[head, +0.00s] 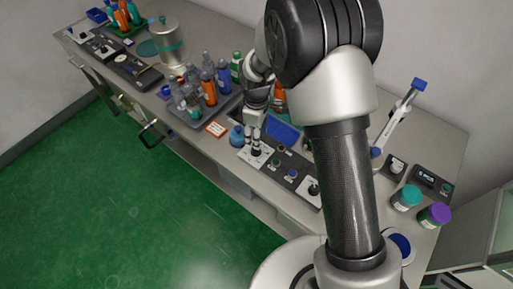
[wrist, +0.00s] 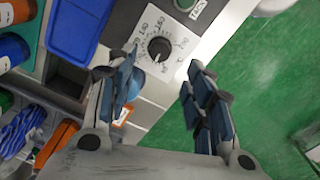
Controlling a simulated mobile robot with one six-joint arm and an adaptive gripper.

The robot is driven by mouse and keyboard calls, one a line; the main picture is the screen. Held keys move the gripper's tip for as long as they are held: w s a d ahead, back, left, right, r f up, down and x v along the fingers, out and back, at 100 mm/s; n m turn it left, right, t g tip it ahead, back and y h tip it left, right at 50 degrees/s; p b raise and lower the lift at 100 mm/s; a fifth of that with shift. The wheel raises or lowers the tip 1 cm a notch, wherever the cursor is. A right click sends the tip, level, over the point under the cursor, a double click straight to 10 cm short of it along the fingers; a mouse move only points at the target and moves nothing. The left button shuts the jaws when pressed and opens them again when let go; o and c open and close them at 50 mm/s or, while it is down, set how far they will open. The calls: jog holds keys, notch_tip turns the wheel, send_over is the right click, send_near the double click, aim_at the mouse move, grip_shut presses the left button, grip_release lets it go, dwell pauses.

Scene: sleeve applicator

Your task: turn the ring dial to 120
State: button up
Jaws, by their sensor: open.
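The ring dial is a black round knob (wrist: 160,50) on a white plate (wrist: 179,30) with printed markings around it, at the end of a dark control panel. In the head view the plate (head: 246,158) lies just under my gripper (head: 256,150). In the wrist view my gripper (wrist: 158,85) is open, with one finger on each side and nothing between the tips. The knob shows beyond the fingertips, nearer the left finger. The markings are too small and tilted to read the dial's setting.
The panel (head: 291,176) carries more knobs to the right. A blue tray (head: 283,130) lies behind it. A tray of bottles (head: 195,100) stands to the left, with a small orange-edged card (head: 215,130) near the bench edge. Jars (head: 406,197) stand at the right.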

notch_tip(320, 180, down, 8)
jog(key=shift+r+b, duration=0.1)
jog(key=shift+b, duration=0.7)
jog(key=shift+c, duration=0.3)
jog(key=c, duration=1)
